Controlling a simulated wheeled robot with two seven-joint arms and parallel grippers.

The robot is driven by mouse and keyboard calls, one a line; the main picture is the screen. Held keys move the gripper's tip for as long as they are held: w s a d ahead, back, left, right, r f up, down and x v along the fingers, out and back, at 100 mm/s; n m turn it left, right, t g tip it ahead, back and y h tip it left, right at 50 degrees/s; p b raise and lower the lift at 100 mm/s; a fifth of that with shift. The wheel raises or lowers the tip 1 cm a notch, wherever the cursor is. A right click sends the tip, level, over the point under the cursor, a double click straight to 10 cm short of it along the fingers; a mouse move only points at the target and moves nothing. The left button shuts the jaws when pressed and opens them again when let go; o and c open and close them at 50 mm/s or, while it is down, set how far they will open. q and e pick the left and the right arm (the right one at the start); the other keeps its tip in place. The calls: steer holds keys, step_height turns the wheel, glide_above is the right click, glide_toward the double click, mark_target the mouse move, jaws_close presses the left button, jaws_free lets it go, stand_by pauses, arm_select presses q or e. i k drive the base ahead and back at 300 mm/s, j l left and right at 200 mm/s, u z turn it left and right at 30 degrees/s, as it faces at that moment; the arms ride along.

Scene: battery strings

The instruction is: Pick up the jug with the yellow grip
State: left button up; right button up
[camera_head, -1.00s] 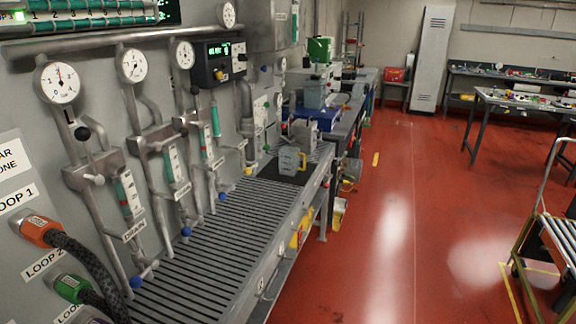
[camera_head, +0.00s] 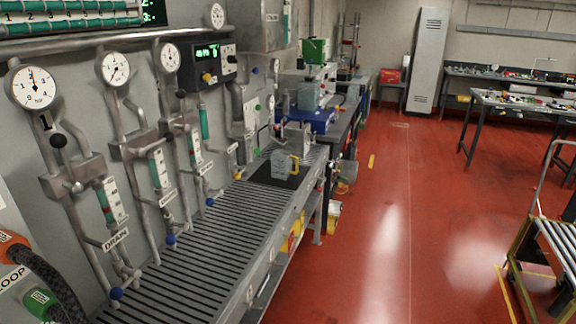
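The jug with the yellow grip (camera_head: 281,164) stands upright on a dark mat (camera_head: 262,177) toward the far end of the slatted metal bench.
The slatted bench (camera_head: 200,250) runs along the left wall, under several gauges (camera_head: 34,87), pipes and blue-knobbed valves. Hoses (camera_head: 45,280) stick out at lower left. Red floor (camera_head: 390,220) lies open to the right. A cart (camera_head: 548,235) stands at far right.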

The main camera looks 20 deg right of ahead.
mark_target(281, 160)
steer(key=i+l, duration=0.1)
steer(key=l, duration=0.3)
steer(key=i+l, duration=0.15)
steer(key=l, duration=0.25)
steer(key=i+l, duration=0.1)
steer(key=l, duration=0.35)
steer(key=i+l, duration=0.15)
steer(key=l, duration=0.25)
steer(key=i+l, duration=0.1)
steer(key=l, duration=0.3)
steer(key=i+l+z, duration=0.1)
steer(key=l, duration=0.3)
